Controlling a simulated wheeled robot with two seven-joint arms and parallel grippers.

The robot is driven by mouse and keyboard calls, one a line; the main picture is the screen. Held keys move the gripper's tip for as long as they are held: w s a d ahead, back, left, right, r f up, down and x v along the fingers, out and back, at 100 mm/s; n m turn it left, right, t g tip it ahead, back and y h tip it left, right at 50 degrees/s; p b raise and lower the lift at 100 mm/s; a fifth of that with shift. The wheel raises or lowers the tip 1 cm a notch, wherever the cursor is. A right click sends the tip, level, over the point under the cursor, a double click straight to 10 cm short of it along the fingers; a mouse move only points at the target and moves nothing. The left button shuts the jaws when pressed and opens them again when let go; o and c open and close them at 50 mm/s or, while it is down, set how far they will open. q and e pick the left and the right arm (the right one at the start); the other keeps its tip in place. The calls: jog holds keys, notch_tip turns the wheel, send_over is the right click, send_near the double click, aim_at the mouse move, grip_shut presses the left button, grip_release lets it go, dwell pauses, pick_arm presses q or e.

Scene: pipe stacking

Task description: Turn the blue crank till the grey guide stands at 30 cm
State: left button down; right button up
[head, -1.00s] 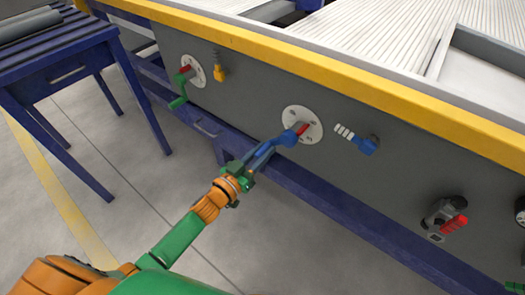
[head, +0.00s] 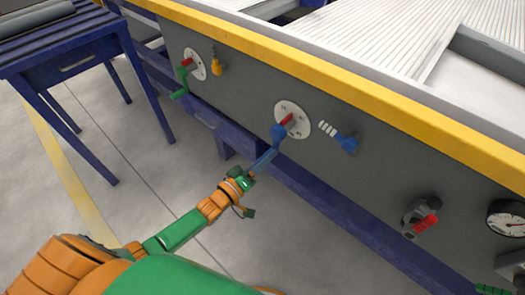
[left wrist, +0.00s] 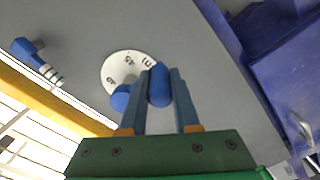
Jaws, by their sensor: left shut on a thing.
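The blue crank (head: 278,134) is mounted on a white round dial (head: 292,117) with a red pointer (head: 287,120) on the grey side panel. Its handle side points down and left in the head view. My left gripper (head: 260,163) is at the handle. In the left wrist view its two fingers (left wrist: 159,98) are shut around the blue handle (left wrist: 159,80), in front of the dial (left wrist: 122,68), whose printed numbers are partly covered. I cannot pick out the grey guide or its position for certain. My right gripper is not in view.
A green crank (head: 180,88) and a yellow knob (head: 216,67) are to the left. A blue knob (head: 347,143), a red-handled fitting (head: 421,218) and a round gauge (head: 507,219) are to the right. A yellow rail (head: 345,87) edges the ribbed table top above.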

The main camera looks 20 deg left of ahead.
pick_arm(q)
jog(key=s+d+r+n+p, duration=0.4)
jog(key=d+n, duration=0.3)
jog(key=n, duration=0.7)
notch_tip(320, 180, up, 9)
jog(key=w+a+n+p, duration=0.1)
jog(key=w+n, duration=0.1)
jog(key=n, duration=1.1)
jog(key=shift+a+n+p, duration=0.3)
jog(key=shift+a+p, duration=0.1)
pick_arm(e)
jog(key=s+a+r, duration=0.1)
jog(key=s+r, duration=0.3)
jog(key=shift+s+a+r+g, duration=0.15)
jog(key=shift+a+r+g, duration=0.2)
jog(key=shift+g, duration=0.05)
pick_arm(q)
jog(key=shift+f, duration=0.1)
